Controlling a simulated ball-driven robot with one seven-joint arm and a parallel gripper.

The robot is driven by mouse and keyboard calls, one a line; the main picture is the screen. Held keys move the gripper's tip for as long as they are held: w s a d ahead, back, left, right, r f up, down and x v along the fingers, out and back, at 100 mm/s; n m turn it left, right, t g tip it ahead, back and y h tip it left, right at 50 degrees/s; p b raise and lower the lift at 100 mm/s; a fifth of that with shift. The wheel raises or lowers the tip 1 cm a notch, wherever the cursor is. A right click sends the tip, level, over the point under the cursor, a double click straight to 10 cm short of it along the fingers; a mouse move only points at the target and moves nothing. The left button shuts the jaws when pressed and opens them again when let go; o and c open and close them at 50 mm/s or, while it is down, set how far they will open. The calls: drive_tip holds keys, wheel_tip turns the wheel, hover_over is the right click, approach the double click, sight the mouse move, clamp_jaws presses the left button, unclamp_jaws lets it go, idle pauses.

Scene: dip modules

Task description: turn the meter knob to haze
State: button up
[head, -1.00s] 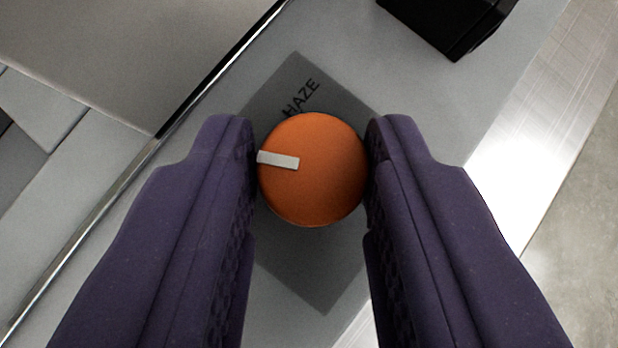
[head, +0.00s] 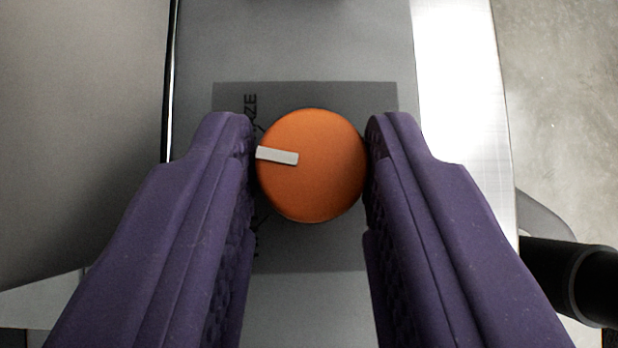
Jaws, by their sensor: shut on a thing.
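The orange round meter knob (head: 318,185) with a white pointer bar (head: 277,156) sits on a dark grey plate (head: 340,95). My gripper (head: 310,135) is shut on the knob, a purple finger on each side. The pointer faces left in the picture, between the HAZE label (head: 250,104) at upper left and another label (head: 256,246) at lower left. The left finger hides part of HAZE and most of the lower label, which I cannot read.
A grey panel surface (head: 290,45) surrounds the plate. A bright metal strip (head: 460,90) runs along the right, with speckled floor beyond. A black cylindrical part (head: 570,278) shows at lower right.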

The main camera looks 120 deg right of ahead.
drive_tip(key=shift+m, duration=0.3)
drive_tip(key=o, duration=0.8)
drive_tip(key=shift+c, duration=0.2)
drive_tip(key=shift+r, duration=0.1)
drive_tip(key=v, duration=0.7)
drive_tip(key=shift+w+a+r, duration=0.2)
drive_tip(key=shift+a, duration=0.05)
